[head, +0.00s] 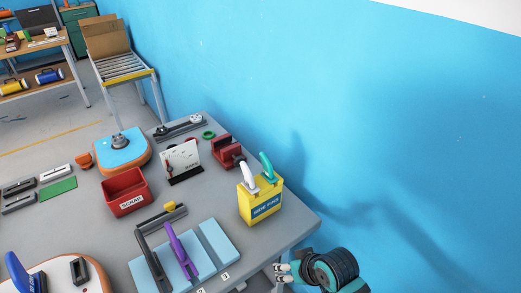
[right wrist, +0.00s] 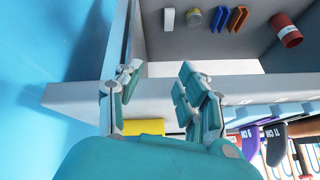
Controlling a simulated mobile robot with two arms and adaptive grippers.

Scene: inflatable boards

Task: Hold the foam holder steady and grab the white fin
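A yellow block-shaped holder (head: 261,207) with a "NEW FINS" label stands upright near the table's right edge; I take it to be the foam holder. The white fin (head: 247,178) sticks up from its left side, and a teal fin (head: 267,166) stands beside it. My right gripper (head: 281,273) is off the table's right front corner, lower in the picture than the holder and apart from it. In the right wrist view its fingers (right wrist: 163,95) are spread with an empty gap. My left gripper does not show.
A red scrap bin (head: 125,194), a white gauge card (head: 181,161) and a red clamp-like block (head: 228,151) stand on the grey table (head: 205,200). Blue pads (head: 219,240) with a purple fin (head: 181,252) lie in front. A blue wall (head: 380,120) rises close behind.

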